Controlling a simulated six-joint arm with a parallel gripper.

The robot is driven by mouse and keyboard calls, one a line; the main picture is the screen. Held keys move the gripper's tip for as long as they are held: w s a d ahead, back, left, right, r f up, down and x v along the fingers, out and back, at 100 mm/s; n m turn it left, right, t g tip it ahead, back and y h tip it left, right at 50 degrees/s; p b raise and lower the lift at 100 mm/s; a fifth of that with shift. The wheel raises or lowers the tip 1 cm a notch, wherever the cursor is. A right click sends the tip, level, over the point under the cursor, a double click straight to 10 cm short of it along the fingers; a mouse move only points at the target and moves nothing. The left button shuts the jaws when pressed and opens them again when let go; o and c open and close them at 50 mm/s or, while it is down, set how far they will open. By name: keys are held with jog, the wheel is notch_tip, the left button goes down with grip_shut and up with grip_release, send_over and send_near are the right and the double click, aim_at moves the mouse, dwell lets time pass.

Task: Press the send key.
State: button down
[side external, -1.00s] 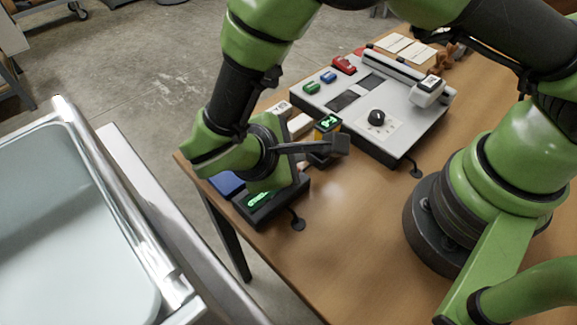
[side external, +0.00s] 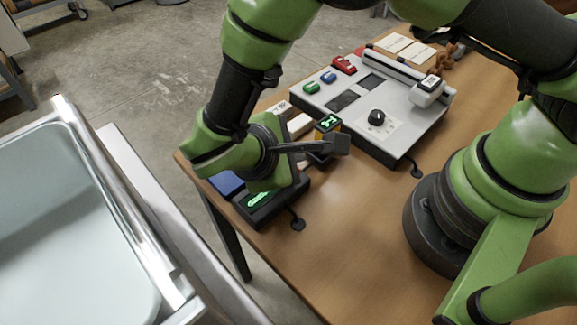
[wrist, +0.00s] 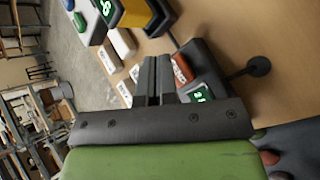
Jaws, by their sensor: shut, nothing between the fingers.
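A black key unit with a lit green display (side external: 258,198) stands near the table's front left corner, largely covered by my wrist in the side view. In the wrist view the unit (wrist: 205,58) carries a red-orange key (wrist: 183,68) and the green display (wrist: 198,97). No label reading "send" is legible, so I cannot tell for sure which key it is. My gripper (wrist: 157,65) is shut and empty, its fingertips just left of the red-orange key in the wrist view. Contact cannot be made out.
A yellow and black device with a green display (side external: 327,123) stands close behind my wrist. A grey console (side external: 405,125) with a black knob (side external: 377,117) and coloured keys lies further back. A blue item (side external: 227,183) is by the table edge. The wooden table (side external: 340,235) is clear in front.

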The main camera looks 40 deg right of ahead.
jog(key=shift+f, duration=0.15)
dwell(0.5)
jog(key=shift+f, duration=0.3)
jog(key=shift+f, duration=0.45)
dwell(0.6)
dwell(0.3)
jog(key=shift+r, duration=0.9)
jog(key=shift+r, duration=2.5)
